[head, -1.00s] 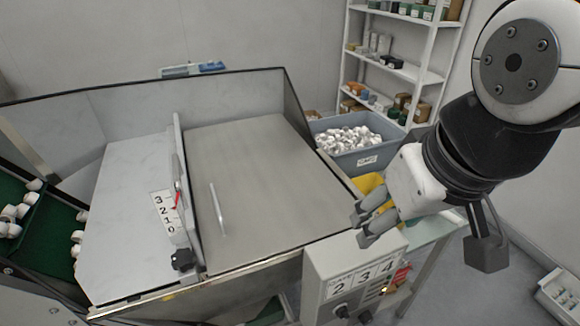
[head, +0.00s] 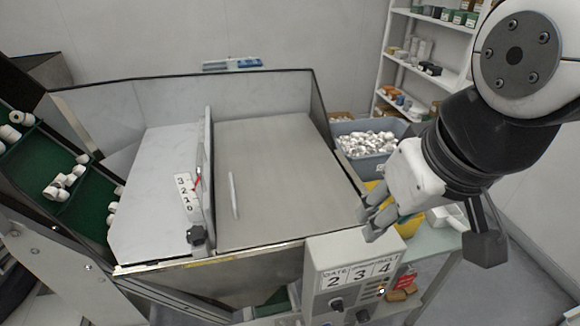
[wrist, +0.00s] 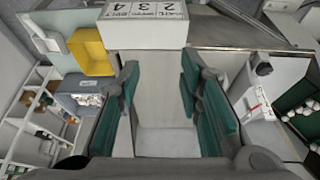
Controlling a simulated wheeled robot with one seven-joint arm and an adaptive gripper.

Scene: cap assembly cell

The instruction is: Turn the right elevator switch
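The grey control box (head: 312,262) stands at the front right of the machine, with a label reading 2, 3, 4. Two black rotary knobs show low on its face, a left one (head: 336,304) and a right one (head: 363,316). I cannot read which is the elevator switch. My gripper (head: 368,218) is above the box, near its top right, apart from the knobs. In the wrist view my gripper (wrist: 160,85) has its fingers wide apart with nothing between them. There the box (wrist: 145,32) appears upside down at the top, its knobs out of sight.
A metal hopper lid (head: 275,170) with a handle lies behind the box. A yellow bin (head: 412,226) and a grey bin of white caps (head: 345,155) stand right. Green conveyor (head: 85,200) at left.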

